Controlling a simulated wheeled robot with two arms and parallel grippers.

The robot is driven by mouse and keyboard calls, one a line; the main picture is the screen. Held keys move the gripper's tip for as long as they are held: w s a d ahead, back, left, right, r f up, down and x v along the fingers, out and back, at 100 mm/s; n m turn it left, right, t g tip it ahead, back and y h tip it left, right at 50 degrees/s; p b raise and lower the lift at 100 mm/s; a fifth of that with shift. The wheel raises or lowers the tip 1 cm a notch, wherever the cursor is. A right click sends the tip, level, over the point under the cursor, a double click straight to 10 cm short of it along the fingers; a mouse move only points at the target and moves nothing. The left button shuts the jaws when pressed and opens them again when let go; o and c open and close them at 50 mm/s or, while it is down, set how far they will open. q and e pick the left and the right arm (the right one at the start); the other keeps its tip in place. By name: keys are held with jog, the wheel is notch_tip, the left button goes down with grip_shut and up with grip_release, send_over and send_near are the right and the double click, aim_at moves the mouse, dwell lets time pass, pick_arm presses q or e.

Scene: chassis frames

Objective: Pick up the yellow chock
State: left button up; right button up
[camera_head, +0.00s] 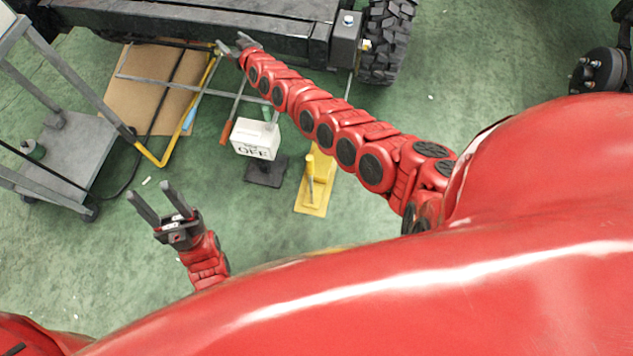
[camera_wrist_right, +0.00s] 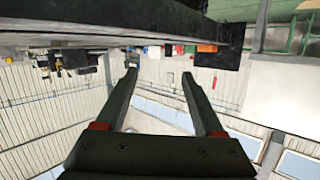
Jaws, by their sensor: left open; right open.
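The yellow chock (camera_head: 317,183) stands on the green floor near the middle of the head view. My right arm passes over its upper right side and hides part of it. My left gripper (camera_head: 160,200) is open and empty, to the left of the chock and well apart from it. My right gripper (camera_head: 235,43) is open at the far end of the outstretched right arm, close to the dark chassis frame and away from the chock. In the right wrist view its two fingers (camera_wrist_right: 160,88) are spread with nothing between them. The chock does not show in that view.
A white box marked OFF (camera_head: 255,139) on a dark base stands just left of the chock. A dark chassis frame (camera_head: 190,19) with a tyre (camera_head: 388,40) lies at the back. A grey cart (camera_head: 62,155) stands at left, near cardboard (camera_head: 150,88). Floor below the chock is clear.

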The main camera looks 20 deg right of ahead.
jog(key=s+f+n+g+b, duration=0.1)
jog(key=s+f+n+g, duration=0.75)
jog(key=s, duration=0.45)
jog(key=s+d+f+g+h, duration=0.3)
jog(key=s+d+f+g, duration=0.35)
jog(key=s+d, duration=0.65)
jog(key=shift+n+h, duration=0.3)
jog(key=shift+n, duration=0.15)
jog(key=f+b, duration=0.1)
jog(key=f, duration=0.3)
jog(key=f+b, duration=0.2)
jog(key=f, duration=0.1)
jog(key=s+f+b, duration=0.1)
jog(key=f+b, duration=0.1)
jog(key=f, duration=0.2)
jog(key=shift+a+f, duration=0.3)
jog(key=shift+a, duration=0.1)
notch_tip(320, 180, down, 6)
jog(key=shift+w+d+b, duration=0.1)
jog(key=shift+d+b, duration=0.05)
jog(key=shift+b, duration=0.8)
